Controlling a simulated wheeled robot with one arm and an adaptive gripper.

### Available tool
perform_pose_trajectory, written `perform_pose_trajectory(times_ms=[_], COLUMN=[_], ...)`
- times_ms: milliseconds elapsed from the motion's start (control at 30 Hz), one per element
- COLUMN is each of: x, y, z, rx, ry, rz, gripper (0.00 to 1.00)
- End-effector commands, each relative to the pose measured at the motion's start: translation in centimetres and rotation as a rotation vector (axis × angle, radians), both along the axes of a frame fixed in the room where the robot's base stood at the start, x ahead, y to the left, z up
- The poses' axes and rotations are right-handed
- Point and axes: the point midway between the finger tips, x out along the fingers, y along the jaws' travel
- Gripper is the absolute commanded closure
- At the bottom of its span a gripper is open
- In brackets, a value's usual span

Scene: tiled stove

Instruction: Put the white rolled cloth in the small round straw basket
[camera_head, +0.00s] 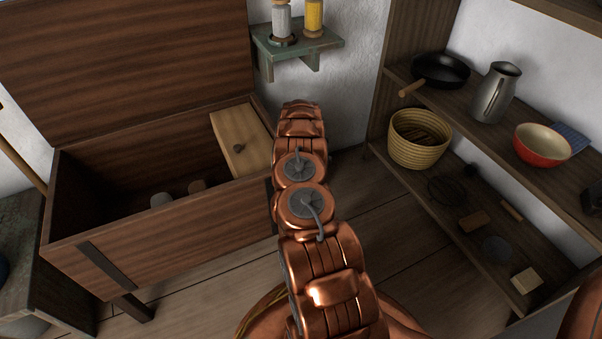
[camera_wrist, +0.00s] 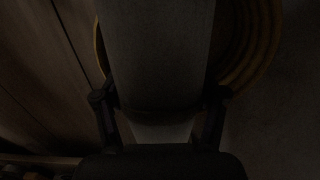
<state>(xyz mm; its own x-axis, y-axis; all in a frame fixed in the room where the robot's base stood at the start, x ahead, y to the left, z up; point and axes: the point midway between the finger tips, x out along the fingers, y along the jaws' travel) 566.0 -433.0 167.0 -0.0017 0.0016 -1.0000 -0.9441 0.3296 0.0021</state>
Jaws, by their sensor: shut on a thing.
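My gripper (camera_wrist: 160,112) is shut on the white rolled cloth (camera_wrist: 160,50), which looks grey in the dim wrist view and stands between the two fingers. Behind the cloth, the coiled rim of a round straw basket (camera_wrist: 262,55) curves out on the right, with a thin edge on the left. The cloth covers the basket's middle, so I cannot tell whether the cloth is above it or inside it. In the head view my arm hides the gripper and cloth. A round straw basket (camera_head: 418,153) stands on the shelf at right; I cannot tell if it is the same one.
An open wooden chest (camera_head: 160,230) stands at left. The shelf unit at right holds a black pan (camera_head: 442,70), a metal jug (camera_head: 495,92), a red bowl (camera_head: 541,144) and small items below. A small wall shelf (camera_head: 298,47) is at the back. Bare floor lies between.

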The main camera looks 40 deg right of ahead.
Motion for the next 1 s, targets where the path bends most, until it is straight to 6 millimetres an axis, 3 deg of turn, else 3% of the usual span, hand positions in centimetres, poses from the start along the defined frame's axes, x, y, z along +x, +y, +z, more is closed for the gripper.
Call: perform_pose_trajectory(times_ms=[167,200,400,1000], x=[0.04,0.04,0.02,0.00], y=[0.02,0.01,0.00,-0.05], z=[-0.40,-0.40,-0.40,0.42], rx=[0.000,0.000,0.000,-0.001], ry=[0.000,-0.001,0.000,-0.001], rz=[0.000,0.000,0.000,0.000], gripper=[0.74,0.26,0.05,0.04])
